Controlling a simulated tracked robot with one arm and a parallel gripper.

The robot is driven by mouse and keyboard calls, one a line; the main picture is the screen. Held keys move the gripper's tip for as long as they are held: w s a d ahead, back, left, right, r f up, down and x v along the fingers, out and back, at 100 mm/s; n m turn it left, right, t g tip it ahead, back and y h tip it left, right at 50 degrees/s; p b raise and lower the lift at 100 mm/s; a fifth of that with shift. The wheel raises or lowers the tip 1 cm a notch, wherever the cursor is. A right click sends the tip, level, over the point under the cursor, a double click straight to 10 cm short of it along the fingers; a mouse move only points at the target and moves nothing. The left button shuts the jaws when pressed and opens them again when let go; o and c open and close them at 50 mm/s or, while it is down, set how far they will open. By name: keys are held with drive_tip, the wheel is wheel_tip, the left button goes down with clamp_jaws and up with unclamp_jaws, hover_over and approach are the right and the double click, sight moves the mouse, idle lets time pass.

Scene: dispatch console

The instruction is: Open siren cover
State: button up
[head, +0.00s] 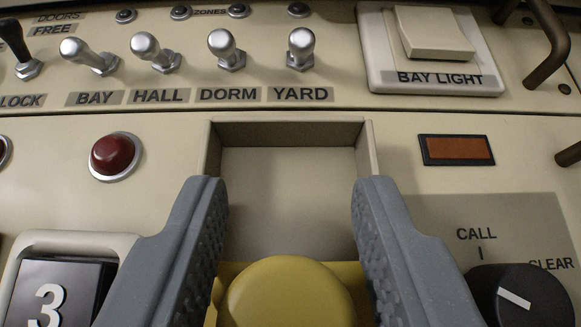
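A beige, box-like piece (290,165) with raised side walls and a top wall is at the centre of the head view. Its hollow side faces me. It looks like the siren cover standing open, but I cannot be sure it is not a fixed recess. A round yellow button (287,295) on a yellow base is just below it, cut off by the lower edge. My gripper (290,190) is open, with one grey finger on each side of the button and the lower part of the beige piece. Nothing is held between the fingers. Whether they touch the side walls is unclear.
Metal toggle switches, including YARD (301,48), line the upper panel. The BAY LIGHT switch (435,35) is upper right. A red lamp (113,155) is left, an orange indicator (457,149) right. A black knob (517,297) and a numbered display (58,290) flank the fingers.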

drive_tip(key=shift+w, duration=0.35)
